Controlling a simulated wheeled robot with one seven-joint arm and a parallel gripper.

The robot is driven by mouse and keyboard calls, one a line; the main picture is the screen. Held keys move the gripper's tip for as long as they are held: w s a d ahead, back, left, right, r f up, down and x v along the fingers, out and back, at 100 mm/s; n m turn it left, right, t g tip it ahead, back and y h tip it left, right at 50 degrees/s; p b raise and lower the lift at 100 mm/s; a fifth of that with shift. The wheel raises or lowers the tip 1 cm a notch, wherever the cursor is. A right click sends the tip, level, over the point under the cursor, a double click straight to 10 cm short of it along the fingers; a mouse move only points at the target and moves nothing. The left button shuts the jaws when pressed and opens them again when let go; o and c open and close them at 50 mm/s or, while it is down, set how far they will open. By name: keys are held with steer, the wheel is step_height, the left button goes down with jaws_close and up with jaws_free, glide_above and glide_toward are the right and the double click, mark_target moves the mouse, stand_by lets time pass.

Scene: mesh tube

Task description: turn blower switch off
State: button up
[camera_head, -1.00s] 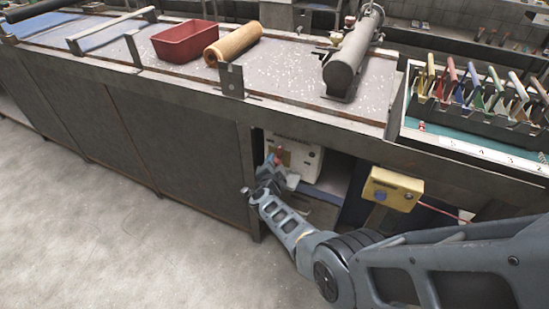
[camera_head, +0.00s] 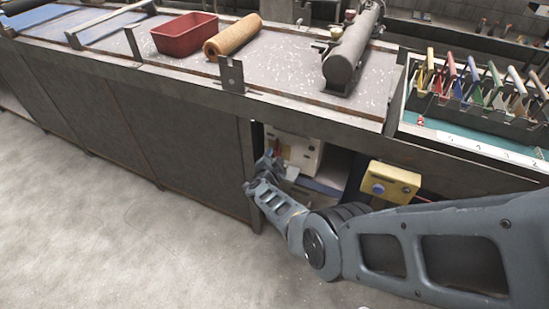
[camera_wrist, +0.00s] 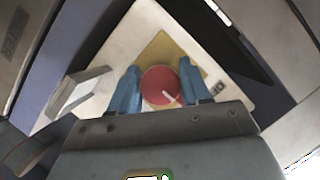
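The blower switch is a round red knob (camera_wrist: 161,87) with a pale pointer line. It sits on a yellow patch of the white blower panel (camera_wrist: 120,45). In the wrist view the pointer slants toward the lower right, and partly hidden black lettering lies right of the knob. My gripper (camera_wrist: 160,75) is open, its two blue fingers on either side of the knob. I cannot tell whether they touch it. In the head view my gripper (camera_head: 273,165) is at the front of the white blower box (camera_head: 303,152) under the bench, hiding the knob.
A yellow box with a blue button (camera_head: 391,182) hangs right of the opening. The bench (camera_head: 190,85) holds a red bin (camera_head: 185,36), a tan roll (camera_head: 233,38), a grey cylinder (camera_head: 352,52) and a tool rack (camera_head: 480,100). A pale lever (camera_wrist: 85,90) juts out left of the fingers.

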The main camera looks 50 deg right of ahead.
steer(key=o, duration=0.3)
steer(key=shift+o, duration=0.2)
steer(key=shift+s+a+r+p, duration=0.25)
steer(key=shift+a+r+p, duration=0.05)
steer(key=shift+a+p, duration=0.2)
steer(key=p+v, duration=0.2)
steer(key=v, duration=0.4)
steer(key=shift+s+a, duration=0.15)
steer(key=shift+s, duration=0.1)
